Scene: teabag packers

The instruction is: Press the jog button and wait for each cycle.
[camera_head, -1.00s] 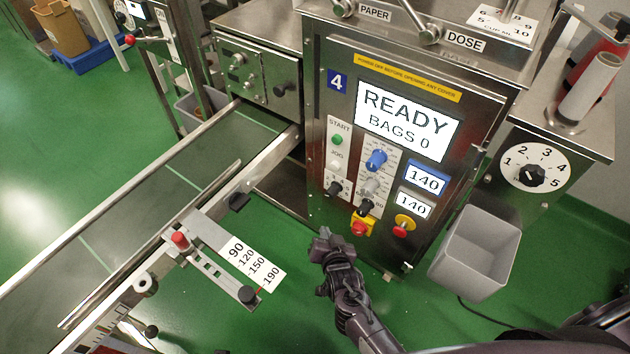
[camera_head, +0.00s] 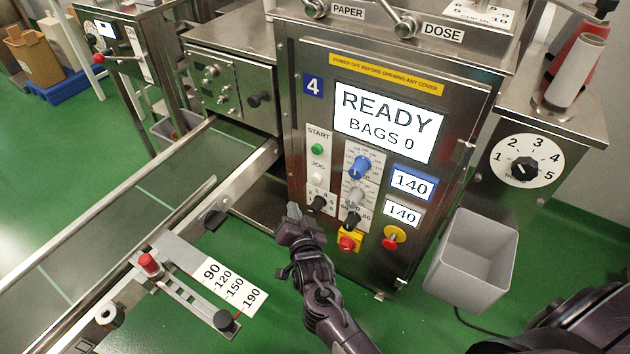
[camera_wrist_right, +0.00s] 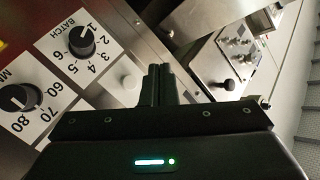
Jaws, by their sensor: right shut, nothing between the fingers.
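The jog button (camera_head: 316,180) is a small pale round button under the JOG label on the machine's front panel, below the green start button (camera_head: 317,149). The display (camera_head: 389,122) reads READY, BAGS 0. My right gripper (camera_head: 291,212) is shut and empty, in front of the panel's lower left edge, below and left of the jog button. In the right wrist view, its closed fingertips (camera_wrist_right: 157,72) are just right of the pale button (camera_wrist_right: 127,76), with the black batch knob (camera_wrist_right: 80,41) farther left. No contact with the button is visible. My left gripper is not in view.
A conveyor (camera_head: 180,185) with a steel rail runs along the left. Below the jog button are a batch knob (camera_head: 318,203) and a red stop button (camera_head: 347,243) on yellow. A grey bin (camera_head: 475,262) hangs at right. The green floor is open in front.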

